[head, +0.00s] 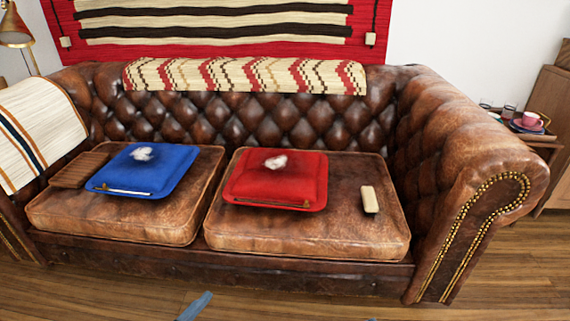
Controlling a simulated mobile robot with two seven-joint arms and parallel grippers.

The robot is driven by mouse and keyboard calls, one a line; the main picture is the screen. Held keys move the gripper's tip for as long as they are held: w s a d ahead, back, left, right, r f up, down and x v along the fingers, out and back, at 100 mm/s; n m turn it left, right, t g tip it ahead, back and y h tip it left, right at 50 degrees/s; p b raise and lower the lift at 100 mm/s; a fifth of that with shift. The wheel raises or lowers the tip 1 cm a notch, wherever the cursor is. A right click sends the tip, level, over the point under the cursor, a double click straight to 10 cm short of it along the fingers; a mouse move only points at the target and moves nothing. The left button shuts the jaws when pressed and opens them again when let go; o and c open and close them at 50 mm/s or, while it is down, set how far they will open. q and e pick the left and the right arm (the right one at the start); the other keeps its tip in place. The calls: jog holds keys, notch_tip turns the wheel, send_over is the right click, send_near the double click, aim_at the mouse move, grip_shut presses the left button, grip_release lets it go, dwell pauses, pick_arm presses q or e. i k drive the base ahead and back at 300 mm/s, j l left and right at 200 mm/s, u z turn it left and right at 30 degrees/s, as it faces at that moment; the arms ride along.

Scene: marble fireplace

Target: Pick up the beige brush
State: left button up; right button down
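A small beige block-shaped thing, which looks like the beige brush (370,199), lies on the right seat cushion (320,235) of the brown leather sofa. It is to the right of a red pillow (252,180) and apart from it. Nothing is touching it from above. A narrow blue-grey tip (195,306) pokes in at the bottom edge, in front of the sofa. It seems to be part of my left gripper, far from the brush; its fingers do not show clearly.
A blue pillow (150,165) lies on the left cushion beside a brown slatted piece (79,170). Both pillows carry white tufts. The sofa's right armrest (470,150) rises beside the brush. A side table with a pink cup (531,119) stands at right. The front floor is mostly clear.

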aim_at(369, 198)
jog(key=i+l+u, duration=0.15)
jog(key=i, duration=0.2)
jog(key=i+l+u, duration=0.15)
jog(key=i, duration=0.25)
jog(key=i+l+u, duration=0.15)
jog(key=i, duration=0.2)
